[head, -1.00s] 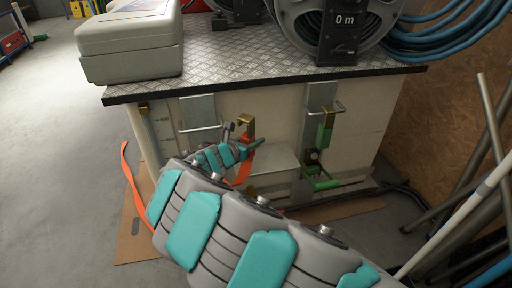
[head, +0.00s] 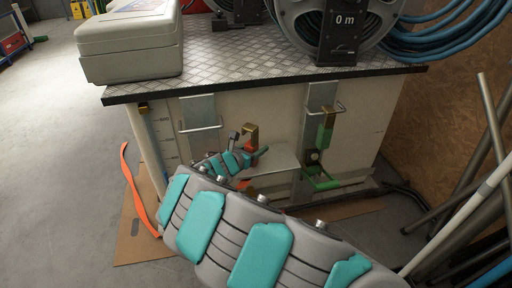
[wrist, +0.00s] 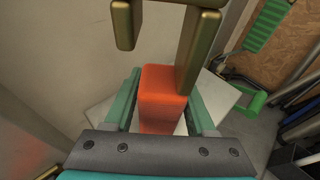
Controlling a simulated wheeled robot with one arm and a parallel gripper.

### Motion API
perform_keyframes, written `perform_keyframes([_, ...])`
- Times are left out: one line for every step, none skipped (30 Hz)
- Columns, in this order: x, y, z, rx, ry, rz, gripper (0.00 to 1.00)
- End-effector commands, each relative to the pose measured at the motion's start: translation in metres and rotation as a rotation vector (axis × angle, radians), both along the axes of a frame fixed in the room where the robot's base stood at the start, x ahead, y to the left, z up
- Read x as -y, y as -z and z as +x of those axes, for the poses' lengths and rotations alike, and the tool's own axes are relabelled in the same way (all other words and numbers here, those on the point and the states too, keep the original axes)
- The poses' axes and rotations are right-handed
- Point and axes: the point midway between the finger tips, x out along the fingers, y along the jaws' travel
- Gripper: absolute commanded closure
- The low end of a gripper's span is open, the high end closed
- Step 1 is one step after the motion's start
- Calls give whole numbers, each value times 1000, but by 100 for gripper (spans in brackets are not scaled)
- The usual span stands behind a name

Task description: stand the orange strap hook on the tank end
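The orange strap hook (head: 250,133) has a brass hook on top and an orange body, which shows between my fingers in the wrist view (wrist: 163,100). My gripper (head: 251,155) is shut on the orange body, with one green finger on each side; its fingers also show in the wrist view (wrist: 165,92). The brass hook points up, in front of the pale tank end (head: 275,130). I cannot tell whether it touches the tank. The lower part of the strap hook is mostly hidden by my arm and gripper.
A metal bracket with a wire loop (head: 200,128) is on the left of the tank end. A green strap hook (head: 325,130) hangs at the right bracket. A pale plate (head: 275,160) juts out between them. An orange strap (head: 135,185) lies at the left. Pipes (head: 490,130) lean at the right.

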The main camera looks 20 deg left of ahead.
Motion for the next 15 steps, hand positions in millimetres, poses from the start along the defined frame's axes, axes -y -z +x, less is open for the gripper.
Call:
perform_keyframes([0, 0, 0, 0, 0, 0, 37])
perform_keyframes([0, 0, 0, 0, 0, 0, 34])
perform_keyframes([0, 0, 0, 0, 0, 0, 29])
perform_keyframes([0, 0, 0, 0, 0, 0, 26])
perform_keyframes([0, 0, 0, 0, 0, 0, 25])
perform_keyframes([0, 0, 0, 0, 0, 0, 25])
perform_keyframes([0, 0, 0, 0, 0, 0, 25])
perform_keyframes([0, 0, 0, 0, 0, 0, 25])
perform_keyframes([0, 0, 0, 0, 0, 0, 25])
perform_keyframes([0, 0, 0, 0, 0, 0, 25])
perform_keyframes([0, 0, 0, 0, 0, 0, 25])
perform_keyframes([0, -1, 0, 0, 0, 0, 25])
perform_keyframes([0, -2, 0, 0, 0, 1, 25])
perform_keyframes([0, -4, 0, 0, 0, 1, 25])
perform_keyframes([-1, -5, -3, 0, -1, 0, 25])
